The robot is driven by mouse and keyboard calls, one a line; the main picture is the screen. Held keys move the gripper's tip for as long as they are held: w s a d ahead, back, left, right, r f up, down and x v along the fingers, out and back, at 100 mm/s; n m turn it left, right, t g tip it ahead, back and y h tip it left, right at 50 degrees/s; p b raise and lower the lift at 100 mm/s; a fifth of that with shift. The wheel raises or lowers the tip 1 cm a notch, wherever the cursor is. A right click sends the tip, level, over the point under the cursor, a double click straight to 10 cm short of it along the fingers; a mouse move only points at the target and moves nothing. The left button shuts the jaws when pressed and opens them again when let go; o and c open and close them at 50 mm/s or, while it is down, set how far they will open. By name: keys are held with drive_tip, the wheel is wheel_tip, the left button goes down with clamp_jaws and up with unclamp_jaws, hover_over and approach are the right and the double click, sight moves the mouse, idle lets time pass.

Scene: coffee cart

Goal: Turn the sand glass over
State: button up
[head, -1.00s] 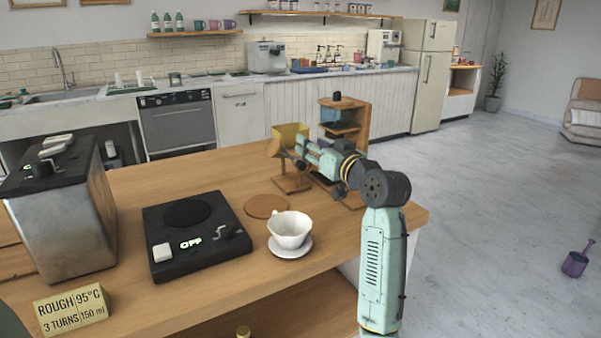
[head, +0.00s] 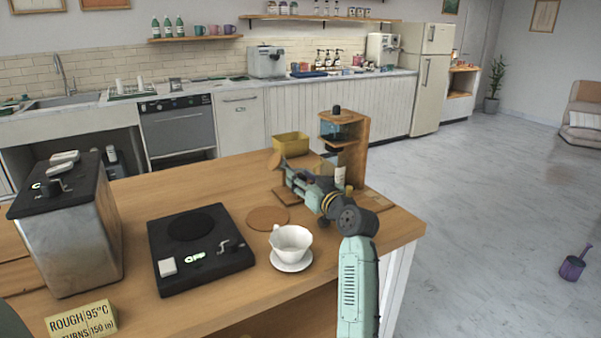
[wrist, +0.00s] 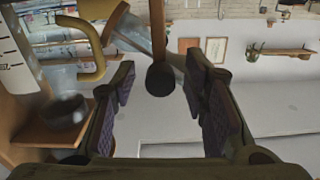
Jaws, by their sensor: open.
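The sand glass seems to be the wooden piece on a small stand near the counter's far edge; a tilted round wooden end (head: 275,160) shows in the head view. My gripper (head: 286,172) is just right of and below that end, covering most of the glass and post. In the wrist view, my open gripper (wrist: 162,88) has empty space between its pads. A wooden post with a dark knob (wrist: 160,78) appears between the fingers, with a slanting clear glass (wrist: 145,35) behind. I cannot tell whether a finger touches it.
A wooden tower (head: 355,150) stands close right of my gripper, and a yellow box (head: 291,144) behind it. A white dripper (head: 290,240) on a saucer, a round coaster (head: 268,218) and a black scale (head: 198,250) are in front.

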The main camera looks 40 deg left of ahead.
drive_tip(key=shift+w+a, duration=0.15)
drive_tip(key=shift+a, duration=0.3)
clamp_jaws()
idle(0.3)
